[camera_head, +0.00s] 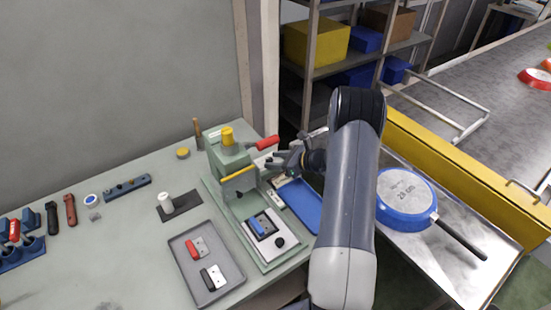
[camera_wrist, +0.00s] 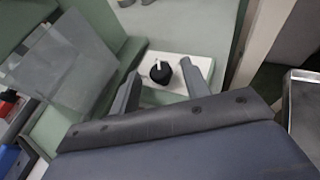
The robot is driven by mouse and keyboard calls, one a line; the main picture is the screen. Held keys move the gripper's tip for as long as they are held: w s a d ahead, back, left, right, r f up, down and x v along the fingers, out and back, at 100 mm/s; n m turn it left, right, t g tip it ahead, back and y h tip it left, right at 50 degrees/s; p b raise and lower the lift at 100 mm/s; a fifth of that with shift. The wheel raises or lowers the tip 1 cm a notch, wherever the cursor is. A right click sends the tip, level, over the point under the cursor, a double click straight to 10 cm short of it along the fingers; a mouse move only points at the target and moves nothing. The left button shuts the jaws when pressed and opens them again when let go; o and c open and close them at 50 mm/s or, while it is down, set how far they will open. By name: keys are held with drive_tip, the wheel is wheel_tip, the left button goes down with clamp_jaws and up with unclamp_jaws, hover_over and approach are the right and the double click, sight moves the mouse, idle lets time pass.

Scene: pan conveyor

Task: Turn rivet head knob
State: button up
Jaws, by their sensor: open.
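The rivet head knob (camera_wrist: 160,72) is black and round with a white pointer mark, and sits on a white panel (camera_wrist: 178,60) in the wrist view. My gripper (camera_wrist: 171,70) is open there, its two fingers spread left and right of the knob; I cannot tell whether they touch it. In the head view my gripper (camera_head: 270,162) is at the right side of the green riveting press (camera_head: 228,158). The knob cannot be made out in that view.
The press has a red-handled lever (camera_head: 267,142) close above my gripper and a clear guard with a yellow bar (camera_head: 239,174). A grey tray (camera_head: 206,290) with handles stands at the front. A blue-rimmed pan (camera_head: 405,222) lies on the metal surface to the right.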

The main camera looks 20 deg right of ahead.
drive_tip(key=shift+w, duration=0.1)
drive_tip(key=shift+c, duration=0.5)
drive_tip(key=c, duration=0.8)
drive_tip(key=shift+c, duration=0.3)
